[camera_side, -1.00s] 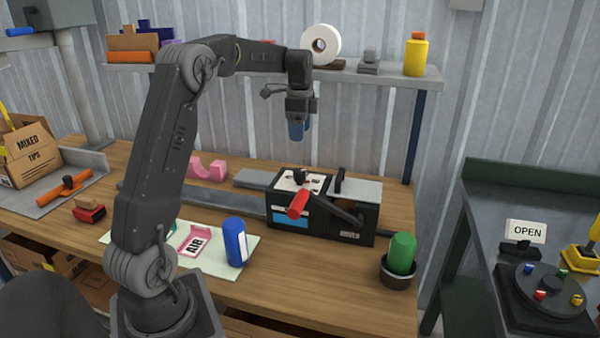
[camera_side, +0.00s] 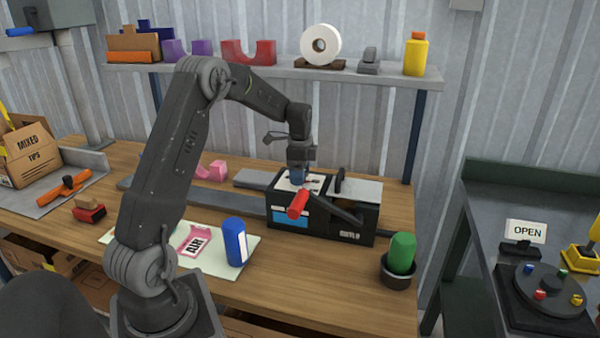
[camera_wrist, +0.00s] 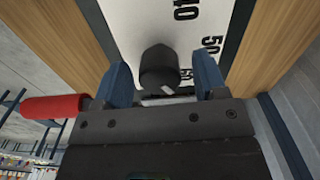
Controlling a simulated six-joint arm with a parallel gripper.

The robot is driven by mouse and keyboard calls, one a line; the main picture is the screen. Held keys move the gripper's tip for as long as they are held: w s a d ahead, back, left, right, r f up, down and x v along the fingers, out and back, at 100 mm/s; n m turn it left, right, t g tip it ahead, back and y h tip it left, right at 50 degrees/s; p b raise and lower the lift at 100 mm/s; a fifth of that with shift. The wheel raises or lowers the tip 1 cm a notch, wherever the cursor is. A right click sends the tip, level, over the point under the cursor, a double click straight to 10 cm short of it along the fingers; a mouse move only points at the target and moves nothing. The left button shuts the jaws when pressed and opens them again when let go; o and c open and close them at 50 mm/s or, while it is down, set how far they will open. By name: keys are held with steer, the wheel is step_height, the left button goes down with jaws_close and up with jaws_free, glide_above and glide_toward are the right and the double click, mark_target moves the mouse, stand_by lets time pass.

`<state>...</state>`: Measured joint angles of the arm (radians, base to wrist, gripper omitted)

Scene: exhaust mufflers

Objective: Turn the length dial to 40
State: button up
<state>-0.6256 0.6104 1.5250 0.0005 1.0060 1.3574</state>
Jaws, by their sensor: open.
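The length dial is a dark knob (camera_wrist: 160,70) on a white plate with black numbers (camera_wrist: 135,20), on top of the black machine (camera_side: 325,228). In the wrist view "40" is at the top, "50" is to the upper right, and another number is partly hidden right of the knob. Which number the knob points to is unclear. My gripper (camera_wrist: 164,80) is open, with one blue finger on each side of the knob and gaps showing. In the side view my gripper (camera_side: 299,182) is low over the plate and hides the knob.
A red-handled lever (camera_side: 298,205) sticks out of the machine's front, close to my gripper. A black upright part (camera_side: 338,180) stands right of the plate. A blue bottle (camera_side: 235,242) and a green cylinder in a dark cup (camera_side: 402,254) stand nearby.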

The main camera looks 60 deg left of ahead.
steer(key=c, duration=0.9)
steer(key=shift+c, duration=0.2)
